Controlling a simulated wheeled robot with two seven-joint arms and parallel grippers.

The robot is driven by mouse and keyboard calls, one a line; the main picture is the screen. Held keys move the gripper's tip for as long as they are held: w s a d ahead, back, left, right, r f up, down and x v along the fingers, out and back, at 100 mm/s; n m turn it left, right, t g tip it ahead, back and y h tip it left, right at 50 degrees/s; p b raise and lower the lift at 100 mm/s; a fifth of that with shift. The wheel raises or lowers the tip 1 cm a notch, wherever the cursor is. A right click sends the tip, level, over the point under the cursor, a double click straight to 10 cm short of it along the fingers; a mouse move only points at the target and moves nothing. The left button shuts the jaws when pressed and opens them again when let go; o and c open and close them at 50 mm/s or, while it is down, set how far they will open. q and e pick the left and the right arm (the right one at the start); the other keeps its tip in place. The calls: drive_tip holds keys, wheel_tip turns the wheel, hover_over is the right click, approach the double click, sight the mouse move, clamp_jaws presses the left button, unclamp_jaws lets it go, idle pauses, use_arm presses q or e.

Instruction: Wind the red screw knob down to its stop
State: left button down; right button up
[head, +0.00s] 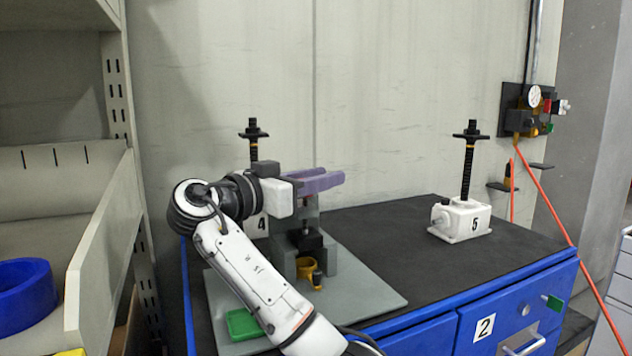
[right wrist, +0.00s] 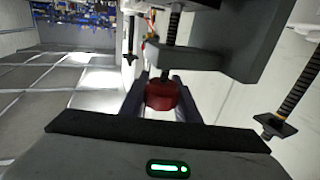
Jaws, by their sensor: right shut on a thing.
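The red screw knob (right wrist: 162,95) sits between the two fingers of my right gripper (right wrist: 160,84) in the right wrist view, with a dark threaded screw beyond it. In the head view my right gripper (head: 322,181), with purple fingers, reaches over the top of a grey frame (head: 289,262) standing on a grey plate (head: 365,291). The fingers are shut on the knob and largely hide it there. A yellow cup-like part (head: 312,267) sits low at the front of the frame. How far the screw is from its stop cannot be told. My left gripper is not in view.
A white screw jack marked 5 (head: 461,218) stands right on the dark bench top (head: 393,224). Another jack's black screw (head: 253,146) rises behind my arm. A green tray (head: 243,324) lies on the plate. Shelving (head: 100,215) is at left; an orange hose hangs right.

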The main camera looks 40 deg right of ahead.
drive_tip(key=shift+s+r+m+g+y, duration=0.15)
drive_tip(key=shift+s+m+g, duration=0.1)
drive_tip(key=shift+m+g, duration=0.65)
drive_tip(key=shift+s+r+m+g+y, duration=0.1)
drive_tip(key=shift+s+m+g, duration=0.1)
drive_tip(key=shift+m+g, duration=0.75)
drive_tip(key=shift+s+r+m+g+y, duration=0.2)
drive_tip(key=shift+m+g, duration=0.25)
drive_tip(key=shift+g, duration=0.9)
drive_tip(key=shift+s+g, duration=0.15)
drive_tip(key=shift+g, duration=0.15)
drive_tip(key=o, duration=1)
drive_tip(key=shift+o, duration=0.2)
drive_tip(key=shift+f, duration=0.2)
wheel_tip(320, 180, up, 10)
drive_tip(key=shift+p, duration=0.3)
